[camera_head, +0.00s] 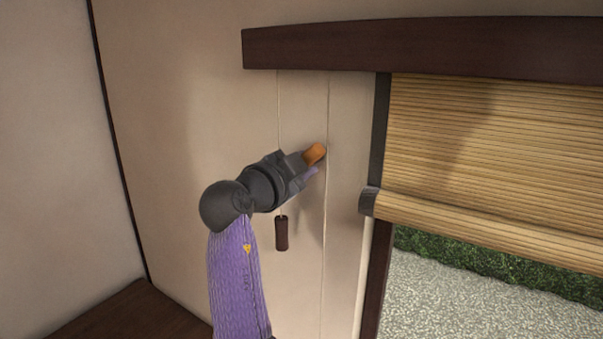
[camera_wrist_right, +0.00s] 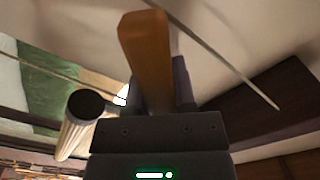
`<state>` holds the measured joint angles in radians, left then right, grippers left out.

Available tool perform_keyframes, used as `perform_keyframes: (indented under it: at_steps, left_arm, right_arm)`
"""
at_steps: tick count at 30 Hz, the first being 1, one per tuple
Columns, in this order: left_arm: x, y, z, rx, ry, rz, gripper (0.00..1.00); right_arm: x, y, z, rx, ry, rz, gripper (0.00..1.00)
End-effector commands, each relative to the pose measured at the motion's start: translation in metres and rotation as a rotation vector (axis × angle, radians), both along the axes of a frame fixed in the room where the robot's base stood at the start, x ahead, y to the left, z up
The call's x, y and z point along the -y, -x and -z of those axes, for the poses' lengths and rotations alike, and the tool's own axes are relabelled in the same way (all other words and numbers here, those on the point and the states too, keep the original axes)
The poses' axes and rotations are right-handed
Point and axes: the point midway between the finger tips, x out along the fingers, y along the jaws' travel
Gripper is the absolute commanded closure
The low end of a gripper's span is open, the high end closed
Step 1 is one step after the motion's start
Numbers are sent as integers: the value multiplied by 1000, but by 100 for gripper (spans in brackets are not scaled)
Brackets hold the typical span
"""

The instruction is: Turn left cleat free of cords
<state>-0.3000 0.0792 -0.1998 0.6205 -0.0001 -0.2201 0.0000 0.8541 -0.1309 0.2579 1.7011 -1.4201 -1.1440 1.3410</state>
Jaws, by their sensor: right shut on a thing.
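An orange-brown wooden piece (camera_head: 314,153), which appears to be the cleat, is at the wall left of the window. My right gripper (camera_head: 307,164) is shut on it. In the right wrist view, the wooden piece (camera_wrist_right: 145,55) stands up from my gripper (camera_wrist_right: 158,95), with a purple finger partly behind it. One thin cord (camera_head: 278,110) hangs behind my gripper and ends in a dark toggle (camera_head: 281,233). A second thin cord (camera_head: 325,230) runs down just right of the cleat. I cannot tell whether it touches the cleat. My left gripper is not in view.
A rolled bamboo blind (camera_head: 490,150) covers the upper window under a dark wooden beam (camera_head: 420,48). A dark post (camera_head: 379,250) edges the window. A dark wooden surface (camera_head: 130,315) is at lower left. The wall at left is bare.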

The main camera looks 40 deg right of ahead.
Motion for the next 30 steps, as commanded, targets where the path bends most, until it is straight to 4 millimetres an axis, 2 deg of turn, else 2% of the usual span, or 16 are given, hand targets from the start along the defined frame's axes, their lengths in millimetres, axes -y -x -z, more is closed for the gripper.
perform_keyframes:
  at_steps: [18,30]
  left_arm:
    - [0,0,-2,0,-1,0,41]
    - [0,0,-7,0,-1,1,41]
  right_arm:
    - [0,0,1,-539,151,1,100]
    - [0,0,1,-743,210,-1,100]
